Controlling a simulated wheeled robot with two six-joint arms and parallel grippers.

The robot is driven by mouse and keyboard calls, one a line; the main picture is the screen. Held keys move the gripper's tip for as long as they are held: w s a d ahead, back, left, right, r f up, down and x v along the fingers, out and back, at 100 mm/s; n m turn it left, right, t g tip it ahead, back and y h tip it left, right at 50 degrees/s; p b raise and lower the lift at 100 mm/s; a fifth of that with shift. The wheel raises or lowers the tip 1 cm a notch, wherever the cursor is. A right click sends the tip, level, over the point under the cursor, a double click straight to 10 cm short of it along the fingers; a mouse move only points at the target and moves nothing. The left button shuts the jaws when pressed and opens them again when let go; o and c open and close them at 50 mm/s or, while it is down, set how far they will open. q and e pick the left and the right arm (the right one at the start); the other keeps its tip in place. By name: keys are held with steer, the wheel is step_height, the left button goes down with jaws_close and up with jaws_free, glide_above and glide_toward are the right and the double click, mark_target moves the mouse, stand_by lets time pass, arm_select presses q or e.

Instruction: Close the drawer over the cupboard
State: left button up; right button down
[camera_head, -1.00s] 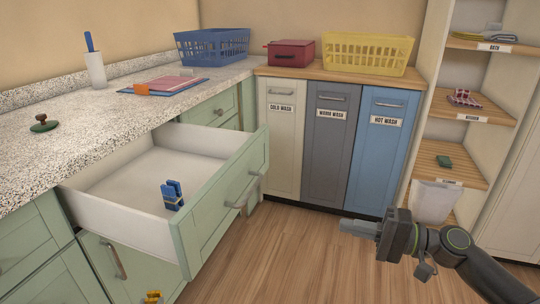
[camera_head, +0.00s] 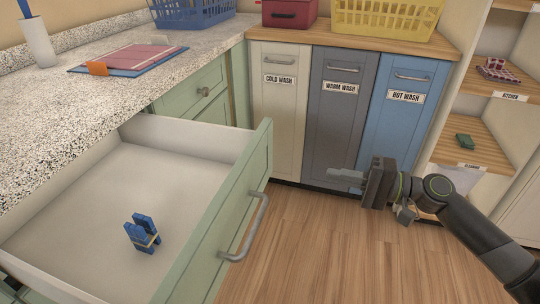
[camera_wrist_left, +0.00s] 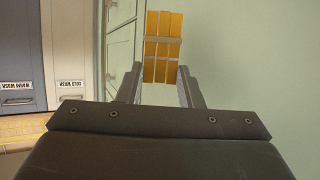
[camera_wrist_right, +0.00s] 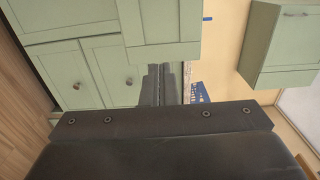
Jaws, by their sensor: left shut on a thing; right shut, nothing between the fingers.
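The green drawer (camera_head: 215,225) under the speckled counter is pulled well out, with its metal bar handle (camera_head: 243,228) on the front. A blue banded bundle (camera_head: 142,233) lies inside it. My right gripper (camera_head: 346,178) is shut and empty, held over the floor to the right of the drawer front, apart from it. Its closed fingers (camera_wrist_right: 165,82) also show in the right wrist view. My left gripper (camera_wrist_left: 160,88) is shut on a yellow banded bundle (camera_wrist_left: 163,45), close to pale green panels. The left arm is outside the head view. The cupboard under the drawer is mostly hidden.
The counter (camera_head: 100,105) holds a red and blue folder (camera_head: 125,58) and a blue basket (camera_head: 190,12). Cold, warm and hot wash bins (camera_head: 335,110) stand behind. Shelves (camera_head: 480,145) rise at the right. The wood floor (camera_head: 310,245) is clear.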

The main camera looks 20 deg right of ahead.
mark_target(264, 162)
steer(key=x, duration=1.3)
steer(key=shift+w+a, duration=0.1)
steer(key=shift+a, duration=0.2)
steer(key=shift+w+a+r, duration=0.15)
steer(key=shift+w+a, duration=0.2)
steer(key=shift+a, duration=0.2)
steer(key=x, duration=1.6)
steer(key=shift+w+a, duration=0.2)
steer(key=shift+a, duration=0.15)
steer(key=b+x, duration=0.1)
steer(key=x, duration=0.4)
steer(key=b+x, duration=0.2)
steer(key=x, duration=0.2)
steer(key=b+x, duration=0.2)
steer(key=x, duration=0.3)
steer(key=shift+w+a+f, duration=0.25)
steer(key=shift+w+a, duration=0.2)
steer(key=shift+r, duration=0.4)
